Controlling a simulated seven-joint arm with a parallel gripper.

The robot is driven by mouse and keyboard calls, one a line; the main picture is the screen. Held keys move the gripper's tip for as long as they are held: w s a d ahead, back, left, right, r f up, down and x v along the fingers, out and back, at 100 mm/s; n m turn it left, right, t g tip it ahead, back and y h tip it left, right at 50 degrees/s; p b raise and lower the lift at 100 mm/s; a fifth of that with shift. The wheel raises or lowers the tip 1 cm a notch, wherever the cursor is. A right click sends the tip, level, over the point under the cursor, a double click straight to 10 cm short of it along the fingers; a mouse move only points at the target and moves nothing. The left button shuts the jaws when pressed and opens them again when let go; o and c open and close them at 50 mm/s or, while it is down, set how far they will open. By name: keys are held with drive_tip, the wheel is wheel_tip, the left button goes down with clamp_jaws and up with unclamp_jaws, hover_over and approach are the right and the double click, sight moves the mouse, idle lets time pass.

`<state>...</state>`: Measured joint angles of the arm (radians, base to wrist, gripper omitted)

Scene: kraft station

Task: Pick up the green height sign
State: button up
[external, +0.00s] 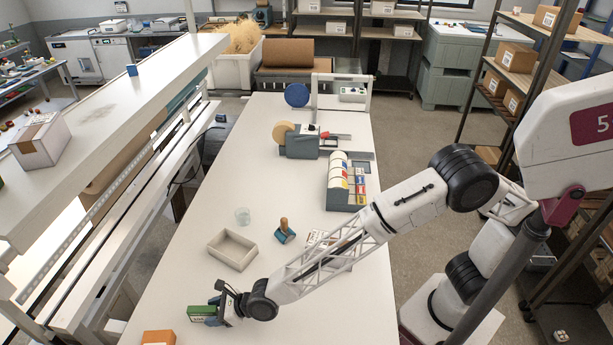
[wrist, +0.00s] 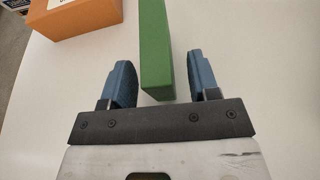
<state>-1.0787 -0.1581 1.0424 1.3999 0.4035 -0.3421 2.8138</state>
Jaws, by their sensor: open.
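The green height sign (external: 201,313) is a green block near the front left part of the white table. In the wrist view the green sign (wrist: 154,50) runs away from me, its near end between my two fingers. My gripper (external: 219,304) is at the sign in the external view. In the wrist view my gripper (wrist: 163,80) is open, with blue fingers on either side of the sign. A gap shows on both sides, wider on the right. The sign's far end is cut off in the wrist view.
An orange box (external: 158,338) stands close by at the front edge of the picture; it also shows in the wrist view (wrist: 75,17). An open tray (external: 232,250), a glass (external: 243,216) and a wooden-handled stamp (external: 284,231) stand farther back. White table right of the sign is clear.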

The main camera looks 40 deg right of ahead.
drive_tip(key=shift+w+a, duration=0.15)
idle(0.5)
drive_tip(key=c, duration=1)
drive_tip(key=shift+r, duration=5)
